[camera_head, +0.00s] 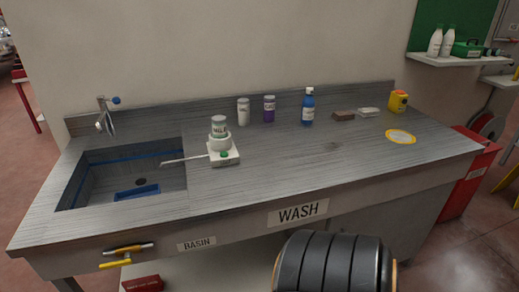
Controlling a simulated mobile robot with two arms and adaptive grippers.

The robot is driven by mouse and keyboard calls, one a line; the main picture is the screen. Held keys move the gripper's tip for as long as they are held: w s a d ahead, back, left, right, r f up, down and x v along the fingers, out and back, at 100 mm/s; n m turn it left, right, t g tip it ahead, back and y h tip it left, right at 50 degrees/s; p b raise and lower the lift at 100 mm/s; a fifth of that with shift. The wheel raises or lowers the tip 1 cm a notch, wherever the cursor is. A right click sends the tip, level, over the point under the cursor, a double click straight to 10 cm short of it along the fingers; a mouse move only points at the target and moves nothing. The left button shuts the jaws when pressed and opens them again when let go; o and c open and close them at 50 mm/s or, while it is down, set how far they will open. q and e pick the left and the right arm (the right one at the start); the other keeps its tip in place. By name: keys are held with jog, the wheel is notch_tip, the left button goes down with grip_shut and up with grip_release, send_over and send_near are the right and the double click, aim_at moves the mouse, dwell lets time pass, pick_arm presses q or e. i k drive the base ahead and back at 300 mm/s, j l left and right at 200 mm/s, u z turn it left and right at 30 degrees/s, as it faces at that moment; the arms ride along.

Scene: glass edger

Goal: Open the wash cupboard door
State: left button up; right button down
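The WASH label (298,212) is on the front edge of a grey bench. Below and right of it is a plain grey panel (415,222), partly hidden by a dark ribbed rounded shape at the bottom of the view. I cannot tell whether this panel is the wash cupboard door, and no handle shows on it. A BASIN label (196,244) is further left on the same front, with a yellow and black handle (126,254) beside it. Neither of my grippers is in view.
A red cabinet (470,175) stands at the right.

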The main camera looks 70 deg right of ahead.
aim_at(401, 223)
jog(key=z, duration=3.25)
